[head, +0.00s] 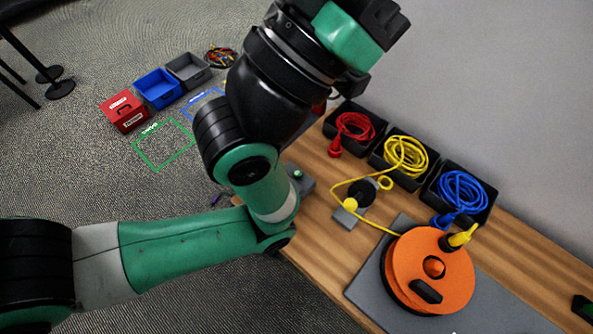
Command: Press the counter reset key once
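No key labelled as a counter reset shows clearly. A small grey device with a green round knob (298,174) sits on the wooden bench, partly hidden behind my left arm; I cannot tell whether the knob is the key. Beside it, a grey block with a black wheel and a yellow ball (350,204) has the yellow cable running by it. My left arm comes in from the left, bends over the bench's left end and rises to the top edge. Its fingertips do not show. No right gripper can be made out.
An orange reel (430,270) stands on a grey plate (367,292). Black bins hold red (354,126), yellow (405,155) and blue (462,190) cables along the bench's back. Red (124,112), blue (158,88) and grey (188,70) boxes are on the floor.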

